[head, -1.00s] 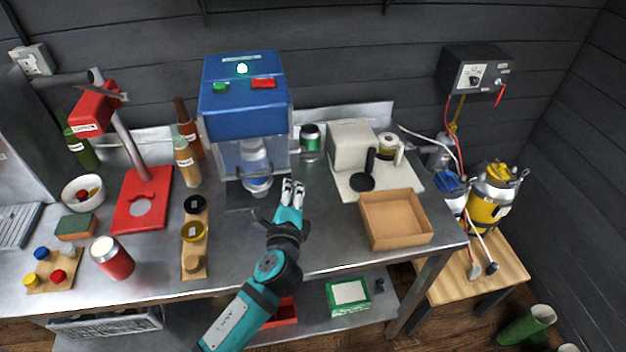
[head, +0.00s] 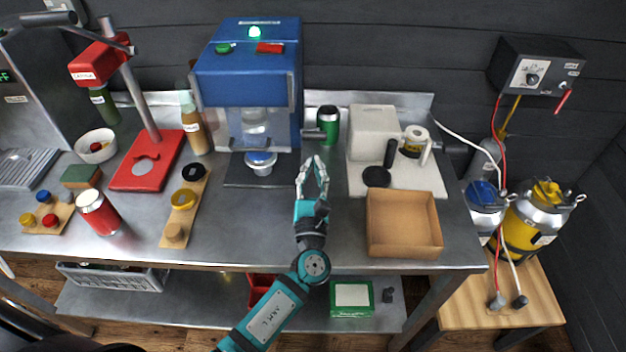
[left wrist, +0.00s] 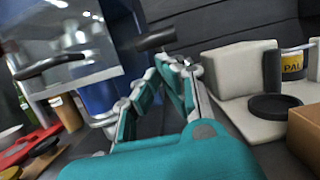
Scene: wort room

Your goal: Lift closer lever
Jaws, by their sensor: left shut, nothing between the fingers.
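The closer appears to be the blue machine (head: 247,75) at the back of the bench, with a green lamp, a green button and a red button on top. A short dark lever (head: 314,134) sticks out from its right side; its grip also shows above the fingers in the left wrist view (left wrist: 155,40). A small cup with a blue top (head: 261,161) sits under the clear guard. My left gripper (head: 313,162) is shut and empty, in front of and below the lever, apparently apart from it. My right gripper is out of view.
A green can (head: 328,124) stands just behind the lever. To the right are a cream box (head: 373,130) on a pale board and an open cardboard box (head: 403,252). A red capper (head: 147,170) and bottles stand to the left.

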